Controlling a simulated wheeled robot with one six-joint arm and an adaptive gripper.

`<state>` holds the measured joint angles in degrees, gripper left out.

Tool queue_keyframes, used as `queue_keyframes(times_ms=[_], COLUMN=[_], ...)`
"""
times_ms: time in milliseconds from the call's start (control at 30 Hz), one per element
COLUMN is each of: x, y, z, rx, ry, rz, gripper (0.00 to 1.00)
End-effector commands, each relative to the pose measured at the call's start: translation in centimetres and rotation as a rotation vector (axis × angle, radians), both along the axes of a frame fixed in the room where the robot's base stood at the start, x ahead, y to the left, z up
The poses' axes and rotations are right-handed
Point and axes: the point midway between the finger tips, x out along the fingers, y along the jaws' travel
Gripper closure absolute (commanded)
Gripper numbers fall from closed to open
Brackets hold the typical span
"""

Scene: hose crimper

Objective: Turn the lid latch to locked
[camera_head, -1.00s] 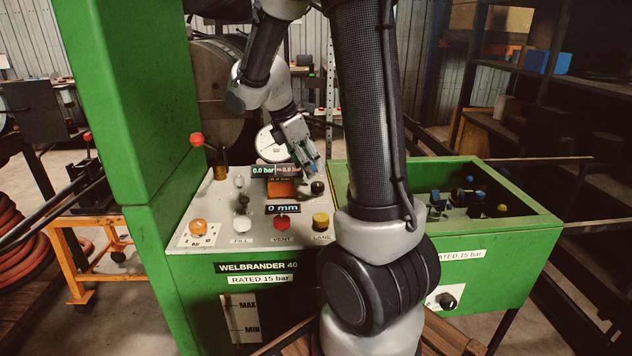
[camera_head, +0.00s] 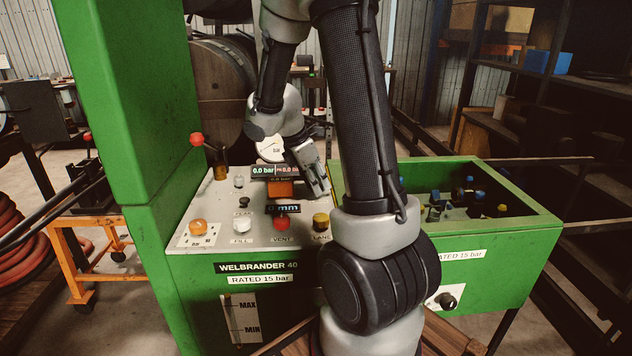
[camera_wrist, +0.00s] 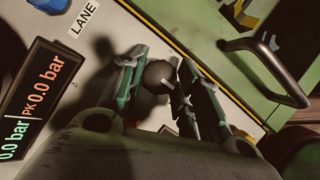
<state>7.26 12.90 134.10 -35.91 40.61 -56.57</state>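My gripper (camera_head: 322,192) is low over the right side of the grey control panel (camera_head: 215,208). In the wrist view its two fingers (camera_wrist: 165,85) are apart, one on each side of a dark round knob (camera_wrist: 158,76), which seems to be the lid latch. I cannot tell whether either finger touches it. In the head view my gripper hides this knob, and its locked or unlocked marking is not visible in either view.
The yellow LANE knob (camera_head: 321,221), red VENT knob (camera_head: 281,222) and pressure display (camera_head: 277,171) are close by. A red-balled lever (camera_head: 197,139) stands at the panel's left. A green open bin (camera_head: 530,222) is right of the panel. A dark bar handle (camera_wrist: 270,70) is right of my fingers.

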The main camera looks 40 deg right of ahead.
Motion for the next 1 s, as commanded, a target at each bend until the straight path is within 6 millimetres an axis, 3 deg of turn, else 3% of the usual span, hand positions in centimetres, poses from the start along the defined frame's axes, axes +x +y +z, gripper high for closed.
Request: queue_keyframes(times_ms=[467,1000], x=[0.13,0.38], y=[-0.01,-0.16], z=[0.02,0.02], rx=[0.000,-0.001], ry=[-0.001,-0.002], rz=[-0.088,-0.556], gripper=[0.91,0.91])
